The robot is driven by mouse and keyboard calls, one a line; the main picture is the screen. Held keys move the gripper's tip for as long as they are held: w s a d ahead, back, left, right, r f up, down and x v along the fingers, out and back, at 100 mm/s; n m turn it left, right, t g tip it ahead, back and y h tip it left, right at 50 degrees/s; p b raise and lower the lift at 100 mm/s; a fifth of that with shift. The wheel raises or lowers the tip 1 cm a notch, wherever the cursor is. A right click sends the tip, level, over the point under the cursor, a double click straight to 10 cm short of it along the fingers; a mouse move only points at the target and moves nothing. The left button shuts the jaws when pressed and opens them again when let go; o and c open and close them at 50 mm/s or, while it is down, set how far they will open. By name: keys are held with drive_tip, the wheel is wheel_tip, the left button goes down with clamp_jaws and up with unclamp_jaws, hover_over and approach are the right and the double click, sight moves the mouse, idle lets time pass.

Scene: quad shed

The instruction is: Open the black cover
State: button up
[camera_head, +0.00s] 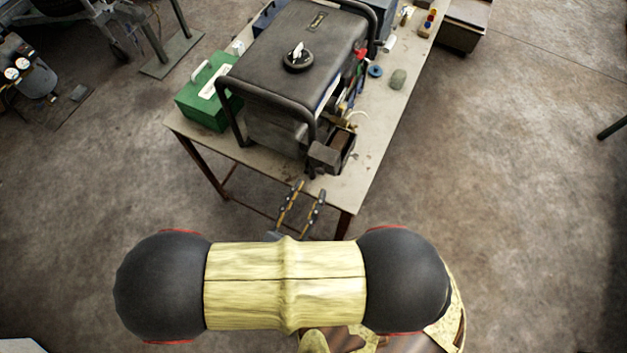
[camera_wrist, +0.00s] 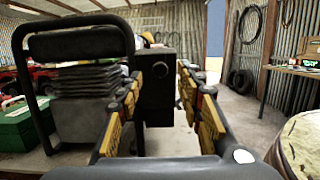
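A large black-topped generator (camera_head: 305,50) with tubular side handles stands on the table. A small dark box (camera_head: 343,147) sits at the table's near end, beside the generator, with a brown inside showing and a dark front face (camera_head: 325,158). In the wrist view, a dark upright block (camera_wrist: 156,88) shows between and beyond my fingers, seemingly this box. Which part is the black cover I cannot tell for sure. My gripper (camera_head: 308,189) is open and empty, just short of the table's near edge, pointing toward the box. No contact shows.
The table (camera_head: 368,120) holds a green case (camera_head: 208,93) left of the generator and several small tools along its right side. In the wrist view, the generator's handle (camera_wrist: 30,75) stands close on the left.

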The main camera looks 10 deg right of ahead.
drive_tip(key=shift+v, duration=1.15)
drive_tip(key=d+r+m+g+y+b, duration=0.35)
drive_tip(key=d+m+g, duration=0.75)
drive_tip(key=m+g, duration=0.65)
drive_tip(key=w+d+r+m+t+y+b, duration=0.1)
drive_tip(key=d+r+m+t+y, duration=0.1)
drive_tip(key=r+m+t+y, duration=0.1)
drive_tip(key=w+d+r+m+t+y+b, duration=0.2)
drive_tip(key=r+m+t+y, duration=0.2)
drive_tip(key=r+m+y, duration=0.2)
wheel_tip(320, 180, up, 3)
drive_tip(key=shift+d+f+m, duration=0.1)
drive_tip(key=shift+d+m, duration=0.2)
drive_tip(key=shift+m, duration=0.65)
